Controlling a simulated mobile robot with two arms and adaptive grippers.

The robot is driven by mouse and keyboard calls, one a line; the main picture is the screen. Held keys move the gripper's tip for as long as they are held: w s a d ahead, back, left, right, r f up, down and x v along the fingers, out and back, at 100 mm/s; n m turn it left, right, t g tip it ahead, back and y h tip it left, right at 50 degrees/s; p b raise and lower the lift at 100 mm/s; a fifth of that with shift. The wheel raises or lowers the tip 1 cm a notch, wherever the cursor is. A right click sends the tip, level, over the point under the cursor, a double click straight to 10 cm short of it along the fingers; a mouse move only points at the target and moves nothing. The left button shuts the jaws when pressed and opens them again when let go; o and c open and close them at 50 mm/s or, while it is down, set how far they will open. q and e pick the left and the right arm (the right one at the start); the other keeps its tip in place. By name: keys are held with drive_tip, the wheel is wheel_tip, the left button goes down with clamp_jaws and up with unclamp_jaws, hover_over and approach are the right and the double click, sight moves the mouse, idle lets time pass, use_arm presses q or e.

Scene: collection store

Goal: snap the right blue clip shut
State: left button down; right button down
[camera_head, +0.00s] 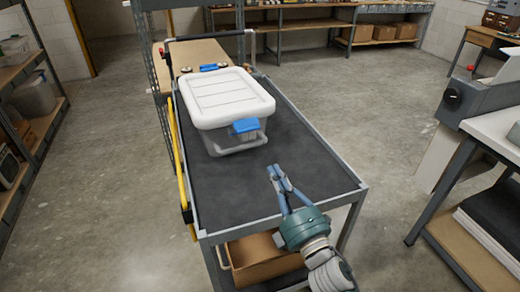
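A clear plastic box (236,141) with a white lid (228,95) stands on the dark top of a cart. One blue clip (245,126) is on its near side and appears to stick outward from below the lid rim. Another blue clip (213,67) shows at the far side; its exact position is too small to tell. My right gripper (274,167) is over the near part of the cart top, in front of the box and apart from the near clip. Its fingers converge, with the tips close together and nothing visible between them. My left gripper is not in view.
The cart top (225,190) is bare around the box, with a raised metal rim. A yellow bar (180,155) runs along its left side. A cardboard box (262,262) sits on the lower shelf. A bench (495,130) stands right; shelving (30,100) stands left.

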approach(248, 122)
drive_tip(key=x, duration=0.4)
drive_tip(key=shift+w+a+b, duration=0.1)
drive_tip(key=shift+a+b, duration=0.1)
drive_tip(key=shift+b, duration=0.15)
